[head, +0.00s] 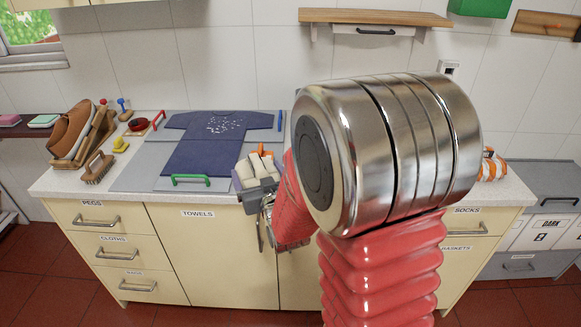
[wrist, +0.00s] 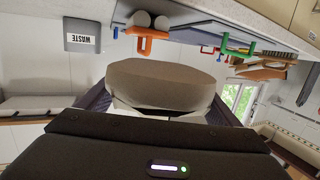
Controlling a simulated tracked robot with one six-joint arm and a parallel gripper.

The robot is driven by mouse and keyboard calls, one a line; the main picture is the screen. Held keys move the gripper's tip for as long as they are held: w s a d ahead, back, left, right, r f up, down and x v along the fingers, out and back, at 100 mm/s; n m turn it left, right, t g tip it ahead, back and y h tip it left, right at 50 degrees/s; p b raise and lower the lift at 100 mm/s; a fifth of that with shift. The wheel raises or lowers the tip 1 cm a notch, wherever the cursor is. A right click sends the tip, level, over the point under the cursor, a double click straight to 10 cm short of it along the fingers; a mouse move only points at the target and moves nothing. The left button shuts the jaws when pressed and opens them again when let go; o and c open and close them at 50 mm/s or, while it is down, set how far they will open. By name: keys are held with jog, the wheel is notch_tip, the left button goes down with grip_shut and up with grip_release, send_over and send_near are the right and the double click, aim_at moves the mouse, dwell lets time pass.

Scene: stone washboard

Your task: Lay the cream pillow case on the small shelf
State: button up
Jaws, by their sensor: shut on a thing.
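The cream pillow case (head: 262,173) is a folded, rounded bundle held in my gripper (head: 257,190), just in front of the counter's front edge. In the wrist view the bundle (wrist: 160,85) fills the middle, between the dark fingers of my gripper (wrist: 160,108). My gripper is shut on it. A wooden wall shelf (head: 375,17) with a handle under it is high on the tiled wall, apart from the bundle. A dark shelf (head: 55,132) is at the far left. I cannot tell which of the two is the small shelf. My arm hides part of the counter.
A dark blue garment (head: 208,146) lies flat on the grey board in the counter. A brown shoe on a wooden stand (head: 72,130), a brush (head: 98,168) and small items stand at the left. An orange object (wrist: 148,34) is near the bundle. Bins (head: 545,225) stand at right.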

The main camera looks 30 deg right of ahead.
jog(key=a+n+y, duration=0.2)
jog(key=a, duration=0.8)
jog(key=shift+w+a+r+y, duration=0.15)
jog(key=shift+w+r+y, duration=0.1)
jog(key=shift+y, duration=0.15)
